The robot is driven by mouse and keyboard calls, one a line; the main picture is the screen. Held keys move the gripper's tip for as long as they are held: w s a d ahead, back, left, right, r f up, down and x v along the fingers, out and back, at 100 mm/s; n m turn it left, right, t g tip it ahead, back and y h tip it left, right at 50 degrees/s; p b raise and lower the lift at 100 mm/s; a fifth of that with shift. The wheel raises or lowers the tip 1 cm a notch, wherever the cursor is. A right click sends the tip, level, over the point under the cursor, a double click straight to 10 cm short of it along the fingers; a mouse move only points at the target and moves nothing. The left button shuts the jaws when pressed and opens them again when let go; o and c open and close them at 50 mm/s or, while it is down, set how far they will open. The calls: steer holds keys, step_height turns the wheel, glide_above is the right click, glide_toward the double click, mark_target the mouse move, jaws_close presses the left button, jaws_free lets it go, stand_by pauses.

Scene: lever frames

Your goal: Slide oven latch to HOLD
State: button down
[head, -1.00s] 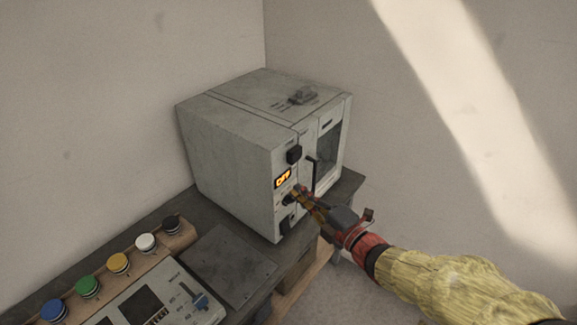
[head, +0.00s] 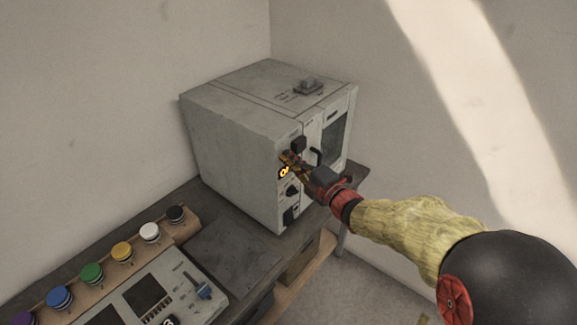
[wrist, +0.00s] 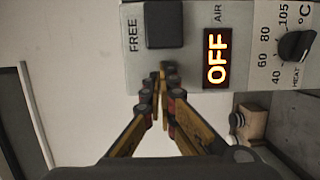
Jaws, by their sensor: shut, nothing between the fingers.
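The oven (head: 235,145) is a grey box with its control panel and door on the front right side. A black square block (head: 298,144) sits high on the panel. In the wrist view this block (wrist: 164,24) is beside the printed word FREE; I see no HOLD print. My gripper (head: 287,158) is shut and empty in front of the panel, partly covering the lit display. In the wrist view my fingertips (wrist: 162,72) lie together just below the block in the picture. I cannot tell whether they touch the panel.
The orange OFF display (wrist: 217,59) and the heat dial (wrist: 296,45) are close on the right in the wrist view. A dark door handle (head: 316,157) stands out near the block. A small dark fixture (head: 308,88) is on the oven top. Coloured buttons (head: 91,273) line the bench.

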mark_target(299, 147)
steer(key=shift+w+d, duration=0.25)
steer(key=shift+w, duration=0.15)
steer(key=w+d+b, duration=0.1)
steer(key=w+d, duration=0.1)
steer(key=w, duration=0.1)
steer(key=shift+w+d+b, duration=0.25)
steer(key=shift+d+b, duration=0.1)
steer(key=shift+d, duration=0.05)
steer(key=shift+s+a, duration=0.1)
